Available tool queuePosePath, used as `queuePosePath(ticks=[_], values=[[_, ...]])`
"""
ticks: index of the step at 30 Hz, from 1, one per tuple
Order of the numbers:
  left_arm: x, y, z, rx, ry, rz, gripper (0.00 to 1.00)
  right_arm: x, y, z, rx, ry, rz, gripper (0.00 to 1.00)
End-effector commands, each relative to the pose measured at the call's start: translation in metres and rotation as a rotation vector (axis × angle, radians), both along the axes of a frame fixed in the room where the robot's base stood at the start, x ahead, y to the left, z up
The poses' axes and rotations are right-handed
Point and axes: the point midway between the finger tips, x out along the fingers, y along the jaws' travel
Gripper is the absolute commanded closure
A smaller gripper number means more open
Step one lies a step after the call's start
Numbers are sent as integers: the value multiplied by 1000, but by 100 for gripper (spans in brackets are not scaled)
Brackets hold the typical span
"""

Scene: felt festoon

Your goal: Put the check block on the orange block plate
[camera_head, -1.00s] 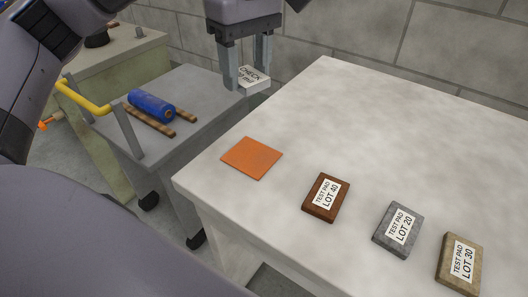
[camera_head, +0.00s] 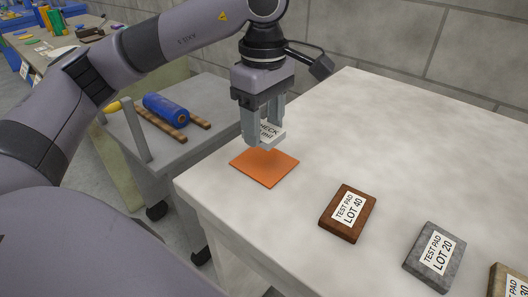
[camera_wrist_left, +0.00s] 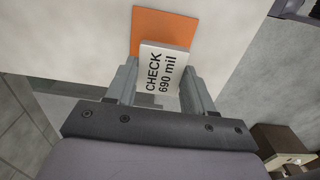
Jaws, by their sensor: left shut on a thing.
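The check block is a small white block (camera_head: 270,134) with "CHECK" lettering; in the left wrist view the block (camera_wrist_left: 164,69) reads "CHECK 690 mil". My left gripper (camera_head: 266,141) is shut on it, one finger on each side. The orange block plate (camera_head: 264,168) is a thin flat square on the pale table near its left edge. The block is over the plate's back part in the head view; I cannot tell whether it touches the plate. In the left wrist view the orange plate (camera_wrist_left: 163,26) shows beyond the block. My right gripper is not in view.
A grey cart (camera_head: 207,98) with a blue roll (camera_head: 165,108) stands left. The table's (camera_head: 400,140) back is clear.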

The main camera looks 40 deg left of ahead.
Motion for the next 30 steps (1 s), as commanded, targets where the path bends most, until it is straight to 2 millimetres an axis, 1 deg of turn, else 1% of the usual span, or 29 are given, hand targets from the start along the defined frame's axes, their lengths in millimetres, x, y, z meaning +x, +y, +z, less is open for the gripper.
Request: queuePosePath(ticks=[1, 5, 7, 12, 14, 21, 25, 26, 27, 28, 30], values=[[0, 0, -6, 0, 0, 0, 85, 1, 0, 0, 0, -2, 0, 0], [0, 0, -13, 0, -1, -1, 85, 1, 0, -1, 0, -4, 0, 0], [0, 0, -20, 0, 0, -1, 85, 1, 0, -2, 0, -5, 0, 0], [0, 0, -46, 1, 1, -1, 85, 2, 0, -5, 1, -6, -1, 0], [0, 0, -52, -1, 0, -2, 85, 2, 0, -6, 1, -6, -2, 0], [0, 0, -53, -1, -2, -2, 85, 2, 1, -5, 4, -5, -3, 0], [0, 0, -57, -1, -1, -2, 85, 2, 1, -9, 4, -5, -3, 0], [0, 0, -57, -1, -1, -2, 44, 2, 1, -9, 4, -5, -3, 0], [0, 0, -56, 0, -1, -2, 31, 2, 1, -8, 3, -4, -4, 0], [0, 0, -56, 0, -1, -2, 22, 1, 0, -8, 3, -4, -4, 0], [0, 0, -56, 0, -1, -2, 22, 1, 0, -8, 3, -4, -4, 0]])
